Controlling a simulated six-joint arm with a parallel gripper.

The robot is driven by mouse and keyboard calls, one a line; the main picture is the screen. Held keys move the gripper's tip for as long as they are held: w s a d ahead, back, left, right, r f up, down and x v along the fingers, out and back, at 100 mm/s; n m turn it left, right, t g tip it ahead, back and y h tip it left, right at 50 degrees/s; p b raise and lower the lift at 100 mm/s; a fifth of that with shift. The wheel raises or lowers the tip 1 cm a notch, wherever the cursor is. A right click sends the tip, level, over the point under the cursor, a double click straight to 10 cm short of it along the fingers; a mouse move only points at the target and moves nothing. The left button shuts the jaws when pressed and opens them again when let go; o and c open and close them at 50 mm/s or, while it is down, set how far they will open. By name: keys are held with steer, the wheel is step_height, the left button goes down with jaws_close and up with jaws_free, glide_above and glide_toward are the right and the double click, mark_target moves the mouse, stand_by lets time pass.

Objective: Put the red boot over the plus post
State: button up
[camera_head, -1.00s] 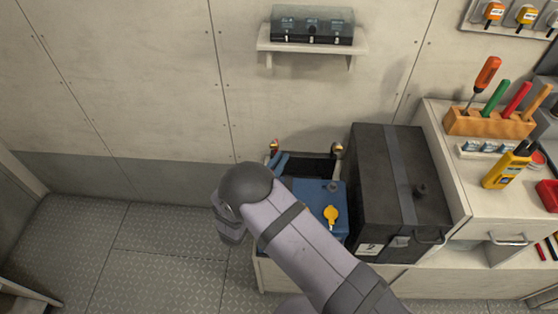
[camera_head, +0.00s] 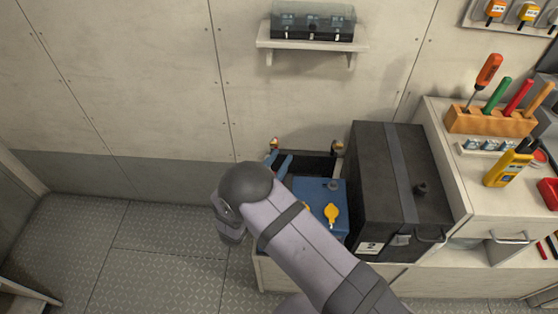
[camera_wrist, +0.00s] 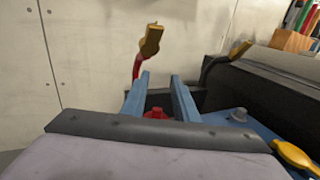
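My gripper (camera_wrist: 160,78) points its two blue fingers toward the back of the blue battery (camera_head: 312,194). The fingers also show in the camera_head view (camera_head: 278,161), just past my arm. They stand apart, one on each side of a small red piece (camera_wrist: 155,113), probably the red boot. A gap shows beside the red piece, and its lower part is hidden by my gripper. I cannot tell whether it sits on the plus post, which I cannot make out. A red cable with a brass end (camera_wrist: 151,40) stands up behind the fingers.
A black cable with a brass end (camera_wrist: 240,50) stands to the right. A yellow cap (camera_head: 331,213) is on the battery. A large black box (camera_head: 365,180) stands close on the right. The floor (camera_head: 160,240) at left is clear.

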steer(key=v, duration=0.8)
steer(key=r+b+v, duration=0.1)
steer(key=v, duration=0.3)
